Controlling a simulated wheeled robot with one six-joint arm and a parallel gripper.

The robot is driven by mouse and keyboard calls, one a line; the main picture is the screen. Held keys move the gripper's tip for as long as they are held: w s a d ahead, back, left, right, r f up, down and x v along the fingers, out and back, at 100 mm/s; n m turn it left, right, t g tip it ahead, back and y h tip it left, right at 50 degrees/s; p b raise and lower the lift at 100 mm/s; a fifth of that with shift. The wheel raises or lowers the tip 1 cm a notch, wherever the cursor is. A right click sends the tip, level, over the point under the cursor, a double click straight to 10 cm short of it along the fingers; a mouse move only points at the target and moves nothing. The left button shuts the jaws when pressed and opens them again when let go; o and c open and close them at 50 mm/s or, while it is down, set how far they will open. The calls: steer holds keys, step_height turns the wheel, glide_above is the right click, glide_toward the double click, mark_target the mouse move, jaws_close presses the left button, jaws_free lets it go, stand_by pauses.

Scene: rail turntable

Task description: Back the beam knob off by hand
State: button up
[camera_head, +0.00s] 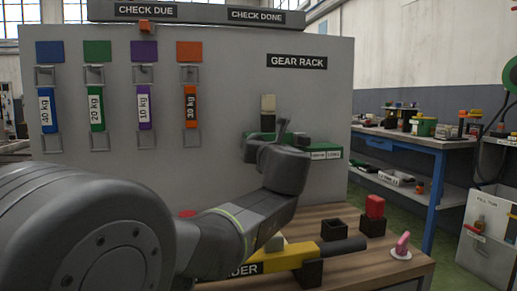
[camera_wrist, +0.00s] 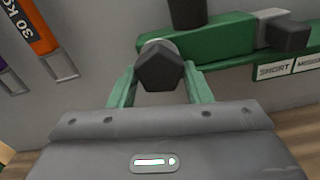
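A dark faceted knob (camera_wrist: 160,67) stands in front of a pale round disc at the left end of a green bar (camera_wrist: 222,38) in the wrist view. My gripper (camera_wrist: 161,76) has its two green fingers on either side of this knob. The finger ends lie very close to the knob's sides; whether they press on it I cannot tell. In the head view my gripper (camera_head: 262,138) is at the green ledge on the grey panel, and my wrist hides the knob there.
A GEAR RACK sign (camera_head: 297,62) is on the grey panel (camera_head: 235,75). Coloured weights, such as the orange one (camera_head: 190,107), hang at left. The wooden bench (camera_head: 385,265) below holds a yellow piece (camera_head: 290,257), a dark square holder (camera_head: 333,230) and a red block (camera_head: 375,206).

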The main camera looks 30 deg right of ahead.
steer(key=o, duration=0.4)
steer(key=shift+s, duration=0.1)
steer(key=shift+p+v, duration=1.55)
steer(key=shift+v, duration=5.25)
steer(key=shift+r, duration=0.1)
steer(key=b+x, duration=0.3)
steer(key=x, duration=1)
steer(key=shift+w+d, duration=0.1)
steer(key=shift+w, duration=0.3)
